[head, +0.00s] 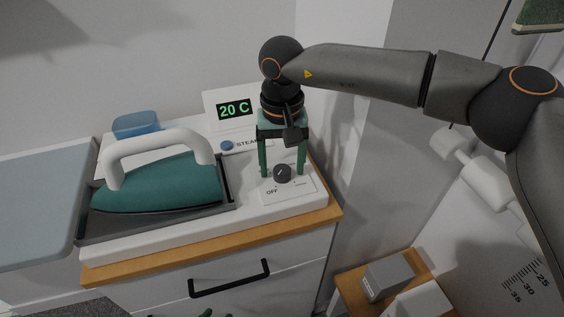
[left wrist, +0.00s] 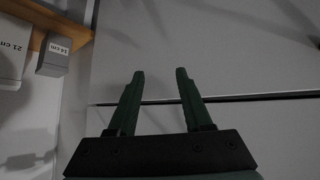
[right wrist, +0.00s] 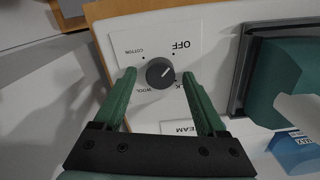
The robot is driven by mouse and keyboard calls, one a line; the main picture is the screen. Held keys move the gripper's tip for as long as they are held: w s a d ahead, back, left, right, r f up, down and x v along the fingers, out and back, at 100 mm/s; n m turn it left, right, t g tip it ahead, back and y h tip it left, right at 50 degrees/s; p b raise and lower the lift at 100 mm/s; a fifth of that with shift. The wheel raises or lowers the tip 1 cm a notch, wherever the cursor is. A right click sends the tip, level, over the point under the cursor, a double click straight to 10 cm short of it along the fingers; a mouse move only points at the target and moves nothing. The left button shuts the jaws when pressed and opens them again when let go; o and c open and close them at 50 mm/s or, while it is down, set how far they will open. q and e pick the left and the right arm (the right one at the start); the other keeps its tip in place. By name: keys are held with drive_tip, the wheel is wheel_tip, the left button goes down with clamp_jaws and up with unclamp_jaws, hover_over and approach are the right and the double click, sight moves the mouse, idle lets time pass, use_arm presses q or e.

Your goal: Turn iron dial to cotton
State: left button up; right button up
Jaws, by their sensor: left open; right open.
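The iron dial (head: 282,174) is a small dark round knob on a white plate at the right front of the ironing station. In the right wrist view the dial (right wrist: 160,73) has a light pointer line slanting toward the upper right; OFF, COTTON, WOOL and a partly hidden label surround it. My right gripper (head: 283,167) points down over the dial, open, one finger on each side; whether they touch it I cannot tell. The teal iron (head: 160,184) with a white handle rests in its tray on the left. My left gripper (left wrist: 160,74) is open and empty, facing a grey panel.
A display (head: 235,109) reading 20 C stands behind the dial, with a blue STEAM button (head: 227,145) nearby. A blue container (head: 136,124) is behind the iron. A wall is close on the right. A low wooden shelf (head: 350,283) with grey blocks is at lower right.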

clamp_jaws()
idle(0.6)
